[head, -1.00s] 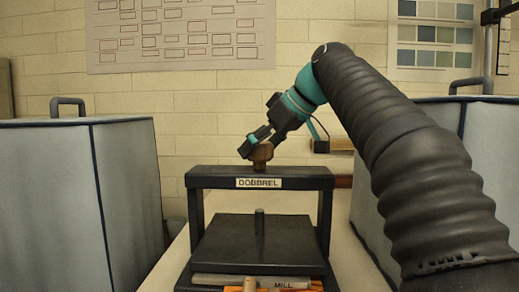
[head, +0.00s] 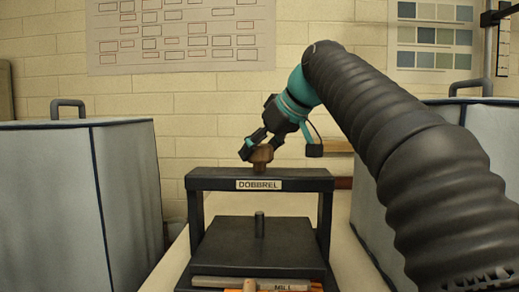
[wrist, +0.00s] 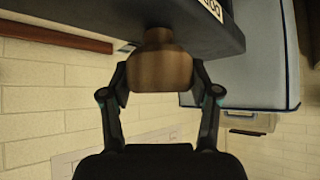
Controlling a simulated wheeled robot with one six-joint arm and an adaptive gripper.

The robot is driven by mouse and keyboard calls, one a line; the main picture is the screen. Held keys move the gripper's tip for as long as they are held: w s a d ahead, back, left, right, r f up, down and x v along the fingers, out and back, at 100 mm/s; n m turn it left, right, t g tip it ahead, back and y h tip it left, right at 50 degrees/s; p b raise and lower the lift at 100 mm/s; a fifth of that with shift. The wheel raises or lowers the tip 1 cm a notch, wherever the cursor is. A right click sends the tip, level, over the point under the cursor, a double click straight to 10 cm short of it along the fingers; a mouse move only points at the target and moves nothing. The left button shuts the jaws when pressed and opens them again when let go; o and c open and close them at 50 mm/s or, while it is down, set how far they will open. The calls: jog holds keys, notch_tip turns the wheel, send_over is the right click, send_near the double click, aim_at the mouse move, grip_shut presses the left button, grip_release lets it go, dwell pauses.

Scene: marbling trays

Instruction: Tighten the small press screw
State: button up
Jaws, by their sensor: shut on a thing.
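The small press (head: 210,181) is a black frame with a label reading DOBBREL on its top beam. Its screw has a brown knob (head: 262,155) standing above the middle of the beam. The knob also shows in the wrist view (wrist: 160,62), close to the beam (wrist: 110,22). My gripper (head: 258,151) is shut on the knob, with one finger on each side in the wrist view (wrist: 160,80). Below the beam, a dark plate (head: 225,240) carries a short upright post (head: 259,225). The screw's thread is not clearly visible.
Rolled or stacked items (head: 250,283) lie under the plate at the front. A grey-blue covered box (head: 70,200) stands at the left and another (head: 490,130) at the right. A pale table surface (head: 345,260) shows beside the press. Charts hang on the brick wall behind.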

jog(key=shift+m+t+h+p, duration=0.9)
jog(key=shift+m+h, duration=0.6)
jog(key=shift+m, duration=0.8)
jog(key=shift+f, duration=0.1)
jog(key=o, duration=1.2)
jog(key=v, duration=1.2)
jog(key=shift+s+a, duration=0.1)
jog(key=shift+a, duration=0.1)
